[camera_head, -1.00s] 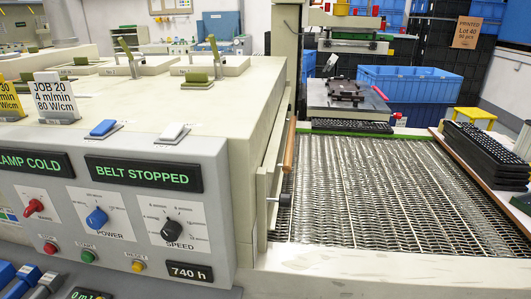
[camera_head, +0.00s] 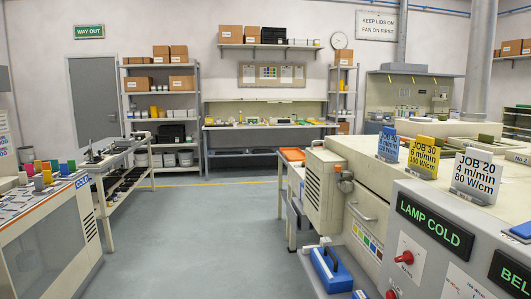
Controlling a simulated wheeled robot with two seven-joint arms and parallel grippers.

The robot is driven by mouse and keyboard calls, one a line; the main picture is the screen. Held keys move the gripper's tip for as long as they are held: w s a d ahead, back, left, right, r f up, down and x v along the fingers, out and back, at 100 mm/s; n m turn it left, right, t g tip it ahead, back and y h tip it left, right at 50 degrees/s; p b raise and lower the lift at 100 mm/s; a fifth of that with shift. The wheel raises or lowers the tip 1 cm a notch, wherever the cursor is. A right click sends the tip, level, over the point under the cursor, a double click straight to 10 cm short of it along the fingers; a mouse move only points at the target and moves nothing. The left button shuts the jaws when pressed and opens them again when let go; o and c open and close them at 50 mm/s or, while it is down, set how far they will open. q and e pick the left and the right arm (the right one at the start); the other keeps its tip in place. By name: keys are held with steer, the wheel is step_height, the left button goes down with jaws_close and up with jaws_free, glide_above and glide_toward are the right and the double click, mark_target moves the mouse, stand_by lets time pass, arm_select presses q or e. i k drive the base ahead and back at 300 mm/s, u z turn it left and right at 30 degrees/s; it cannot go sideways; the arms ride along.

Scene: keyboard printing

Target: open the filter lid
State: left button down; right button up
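No part in view is labelled as the filter lid, so I cannot tell which it is. A beige louvred box (camera_head: 322,190) juts from the far left end of the dryer on the right. Its top looks closed. Neither of my grippers shows.
A blue case (camera_head: 330,270) stands low in front of the dryer. Job cards (camera_head: 476,173) stand on its top. A workbench (camera_head: 265,130) is at the back.

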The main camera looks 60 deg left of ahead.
mark_target(325, 155)
steer(key=u, duration=1.9)
steer(key=k, duration=0.5)
steer(key=u, duration=1.05)
steer(key=i, duration=2.2)
steer(key=z, duration=0.3)
steer(key=i, duration=2.1)
steer(key=z, duration=1.05)
